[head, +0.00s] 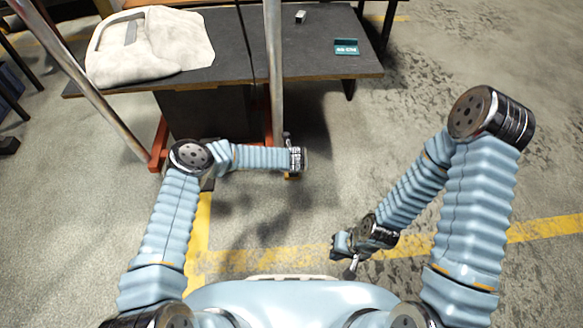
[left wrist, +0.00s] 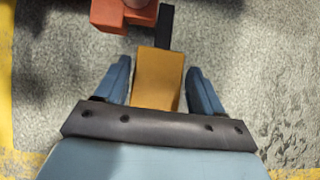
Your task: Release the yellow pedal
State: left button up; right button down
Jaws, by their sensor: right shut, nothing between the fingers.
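The yellow pedal (left wrist: 158,78) lies between the two blue fingers of my left gripper (left wrist: 160,85) in the left wrist view. The fingers stand open, with a narrow gap on each side of the pedal. A dark bar (left wrist: 165,27) extends beyond the pedal's far end. In the head view, my left gripper (head: 298,160) is near the foot of a metal pole, and only a small bit of the yellow pedal (head: 291,177) shows below it. My right gripper (head: 346,252) is shut and empty, low over the floor at centre right.
An orange-red foot (left wrist: 122,15) is just beyond the pedal in the left wrist view. Metal poles (head: 274,75) rise in front of a dark table (head: 240,55). On it are a pale draped piece (head: 160,45), a teal sign (head: 346,47) and a small block (head: 300,17).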

pick_arm(q)
jog(key=shift+o, duration=1.1)
jog(key=shift+r, duration=0.2)
jog(key=shift+o, duration=0.2)
jog(key=shift+s+f, duration=0.1)
jog(key=shift+f, duration=0.1)
jog(key=shift+s, duration=0.1)
jog(key=p+v, duration=0.2)
jog(key=v, duration=1.1)
jog(key=shift+r, duration=0.4)
jog(key=shift+d, duration=0.1)
